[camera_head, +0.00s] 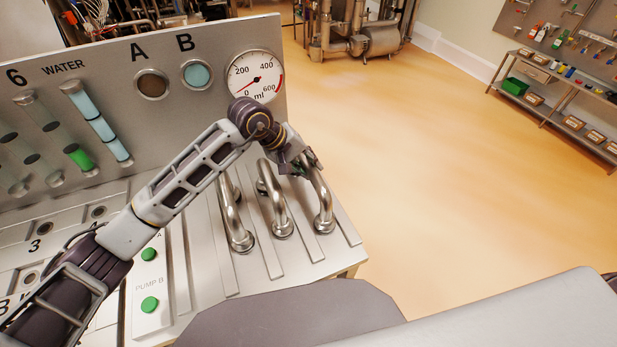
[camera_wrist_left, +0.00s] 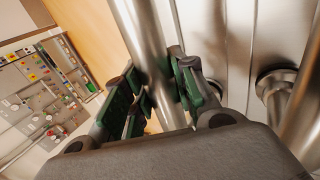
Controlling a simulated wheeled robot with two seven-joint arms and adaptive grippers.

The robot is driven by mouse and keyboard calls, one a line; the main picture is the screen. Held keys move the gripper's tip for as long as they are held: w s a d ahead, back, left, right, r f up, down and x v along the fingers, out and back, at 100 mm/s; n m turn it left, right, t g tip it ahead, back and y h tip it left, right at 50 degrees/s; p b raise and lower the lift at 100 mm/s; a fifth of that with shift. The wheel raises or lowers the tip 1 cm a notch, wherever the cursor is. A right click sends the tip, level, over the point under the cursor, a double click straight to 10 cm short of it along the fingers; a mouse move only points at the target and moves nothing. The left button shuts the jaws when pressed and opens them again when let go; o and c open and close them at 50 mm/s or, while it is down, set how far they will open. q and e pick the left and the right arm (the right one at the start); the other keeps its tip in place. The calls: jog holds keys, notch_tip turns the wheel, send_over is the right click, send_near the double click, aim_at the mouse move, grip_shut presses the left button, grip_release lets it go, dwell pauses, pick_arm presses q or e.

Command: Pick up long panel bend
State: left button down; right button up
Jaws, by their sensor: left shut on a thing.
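Three shiny steel pipe bends stand side by side on the sloped panel in the head view: a left one (camera_head: 230,208), a middle one (camera_head: 276,200) and a right one (camera_head: 322,195). I cannot tell for sure which is longest. My left gripper (camera_head: 305,165) is at the upper part of the right bend and shut on it. In the left wrist view, the green-padded fingers (camera_wrist_left: 157,100) lie on either side of this steel tube (camera_wrist_left: 145,35). The fingers hide part of the tube. The right bend's lower end stands at its round panel fitting. My right gripper is out of view.
The upright panel (camera_head: 120,90) with a dial (camera_head: 256,77) and coloured tubes stands behind my left arm. Green buttons (camera_head: 149,254) sit left of the bends. Open floor (camera_head: 450,160) lies right of the console. A shelf (camera_head: 560,105) is at the far right.

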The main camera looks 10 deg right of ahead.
pick_arm(q)
jog(key=shift+r, duration=1.05)
notch_tip(320, 180, up, 6)
jog(key=shift+f+b, duration=0.2)
jog(key=shift+b, duration=0.5)
jog(key=shift+r, duration=1.2)
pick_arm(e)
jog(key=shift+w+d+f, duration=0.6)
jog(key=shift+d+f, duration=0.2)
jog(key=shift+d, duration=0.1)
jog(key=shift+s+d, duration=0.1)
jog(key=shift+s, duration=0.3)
